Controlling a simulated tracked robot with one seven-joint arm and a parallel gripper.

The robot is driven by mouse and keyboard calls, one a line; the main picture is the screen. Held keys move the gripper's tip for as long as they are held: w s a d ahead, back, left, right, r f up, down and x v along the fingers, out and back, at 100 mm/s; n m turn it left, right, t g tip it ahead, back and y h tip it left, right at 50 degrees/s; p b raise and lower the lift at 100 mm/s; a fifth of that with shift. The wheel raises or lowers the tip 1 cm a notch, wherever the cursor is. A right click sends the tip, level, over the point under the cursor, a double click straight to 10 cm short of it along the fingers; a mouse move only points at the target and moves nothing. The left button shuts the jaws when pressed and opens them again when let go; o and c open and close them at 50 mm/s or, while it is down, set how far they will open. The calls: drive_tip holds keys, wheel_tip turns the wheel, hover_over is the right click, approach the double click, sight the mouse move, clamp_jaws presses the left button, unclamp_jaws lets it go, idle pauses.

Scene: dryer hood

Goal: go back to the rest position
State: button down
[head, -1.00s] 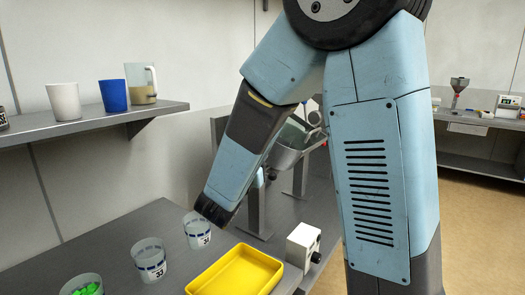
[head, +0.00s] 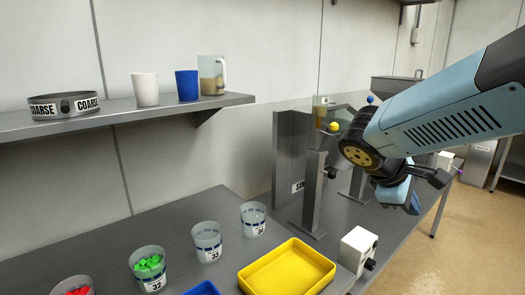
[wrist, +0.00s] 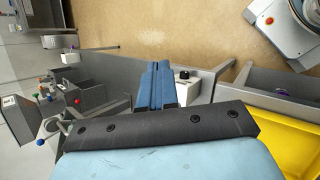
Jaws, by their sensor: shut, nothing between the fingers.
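In the wrist view my gripper (wrist: 163,84) has its two blue fingers together, with nothing between them. They point over the bench edge and the tan floor. In the head view my arm reaches in from the right and is folded above the right end of the bench. The hand there is small and partly hidden by the arm, so its fingertips are hard to make out. My gripper appears clear of the bench objects.
A yellow tray (head: 288,268) and a white box with a black knob (head: 357,250) sit at the bench front. Several numbered cups, including one with green pieces (head: 149,268), stand to the left. A grey upright stand (head: 314,195) is close to my arm. The shelf (head: 120,113) holds cups.

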drive_tip(key=s+a+r+m+t+y, duration=0.3)
drive_tip(key=s+a+r+m+y, duration=0.1)
drive_tip(key=a+m+y, duration=0.3)
drive_tip(key=shift+s+a+m+t+y, duration=0.25)
drive_tip(key=shift+s+m+y, duration=0.3)
drive_tip(key=shift+m, duration=0.55)
drive_tip(key=c, duration=1.8)
unclamp_jaws()
